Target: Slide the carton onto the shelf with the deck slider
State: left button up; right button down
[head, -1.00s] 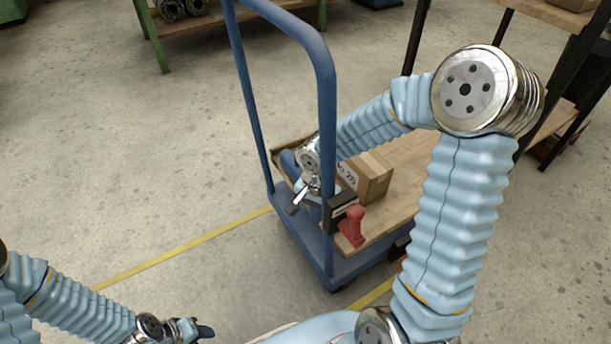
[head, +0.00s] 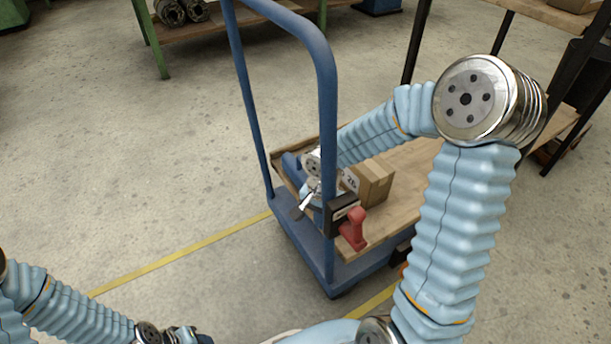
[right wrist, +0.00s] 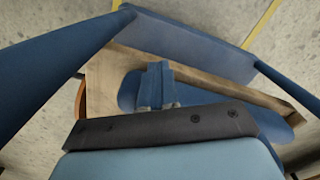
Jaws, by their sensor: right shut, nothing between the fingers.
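The brown carton (head: 374,183) with a white label stands on the wooden deck of the blue cart, partly hidden by my right arm. A blue rounded piece (head: 292,163), perhaps the deck slider, lies at the deck's handle end beside my right wrist; it also shows in the right wrist view (right wrist: 215,103). My right gripper (head: 303,203) is shut and empty behind the cart's near handle post, its blue fingers (right wrist: 158,85) over that piece. The carton is not visible in the right wrist view. My left gripper (head: 190,336) is cut off at the bottom edge.
The cart's tall blue handle (head: 327,110) rises close around my right forearm. A red grip (head: 352,229) on a black block sits by its near post. A dark-posted shelf (head: 548,14) stands at right, a green-legged bench (head: 160,45) behind. Floor at left is clear.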

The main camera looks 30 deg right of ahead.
aim_at(389, 183)
jog(key=shift+w+d+p, duration=0.15)
jog(key=shift+d+p, duration=0.25)
jog(key=shift+d, duration=1.55)
jog(key=shift+w+d+p, duration=0.2)
jog(key=shift+d+p, duration=0.25)
jog(key=shift+d, duration=1.55)
jog(key=shift+w+d+p, duration=0.15)
jog(key=shift+d+p, duration=0.25)
jog(key=shift+d, duration=1.55)
jog(key=shift+w+d+p, duration=0.2)
jog(key=shift+d+p, duration=0.45)
jog(key=shift+d, duration=1.95)
jog(key=shift+w+d+p, duration=0.2)
jog(key=shift+d+p, duration=0.45)
jog(key=shift+d, duration=1.9)
jog(key=shift+w+d, duration=0.1)
jog(key=shift+d, duration=1.25)
jog(key=shift+w+d+p, duration=0.2)
jog(key=shift+d+p, duration=0.3)
jog(key=shift+d, duration=2.1)
jog(key=shift+w+d, duration=0.15)
jog(key=shift+d, duration=1.8)
jog(key=shift+w+d, duration=0.15)
jog(key=shift+d, duration=1.8)
